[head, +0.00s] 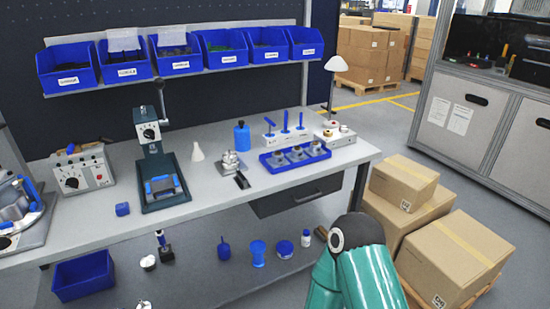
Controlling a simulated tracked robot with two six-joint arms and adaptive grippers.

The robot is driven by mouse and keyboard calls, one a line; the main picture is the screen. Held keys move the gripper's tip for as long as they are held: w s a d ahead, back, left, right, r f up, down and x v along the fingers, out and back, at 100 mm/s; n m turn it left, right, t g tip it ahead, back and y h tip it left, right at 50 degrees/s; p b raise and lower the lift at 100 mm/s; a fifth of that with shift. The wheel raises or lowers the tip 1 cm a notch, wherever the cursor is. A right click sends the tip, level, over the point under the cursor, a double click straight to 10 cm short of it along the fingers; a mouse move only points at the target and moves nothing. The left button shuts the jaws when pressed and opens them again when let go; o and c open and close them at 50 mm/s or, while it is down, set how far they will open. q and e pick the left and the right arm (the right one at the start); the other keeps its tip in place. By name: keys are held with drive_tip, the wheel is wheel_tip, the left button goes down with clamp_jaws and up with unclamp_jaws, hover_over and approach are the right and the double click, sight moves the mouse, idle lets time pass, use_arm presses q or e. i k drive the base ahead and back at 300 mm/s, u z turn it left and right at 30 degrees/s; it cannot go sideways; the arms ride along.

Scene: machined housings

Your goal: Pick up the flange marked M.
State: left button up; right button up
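A blue tray (272,168) stands on the workbench right of centre. It holds a row of three grey round parts that look like flanges: a left one (278,158), a middle one (297,153) and a right one (315,148). They are too small for me to read any letter, so I cannot tell which is marked M. Neither gripper shows in the head view. Only a green link of my arm shows at the lower right, in front of the bench and well short of the tray.
Behind the tray is a white stand (287,136) with upright blue pieces. A blue bottle (242,136) and metal parts (230,163) stand to its left, and a lamp (335,65) rises behind right. Cardboard boxes (455,260) fill the floor at right. The bench front centre is fairly clear.

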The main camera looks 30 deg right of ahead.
sight(294, 156)
drive_tip(key=k, duration=1.05)
drive_tip(key=z, duration=0.35)
drive_tip(key=i, duration=1.45)
drive_tip(key=z, duration=0.65)
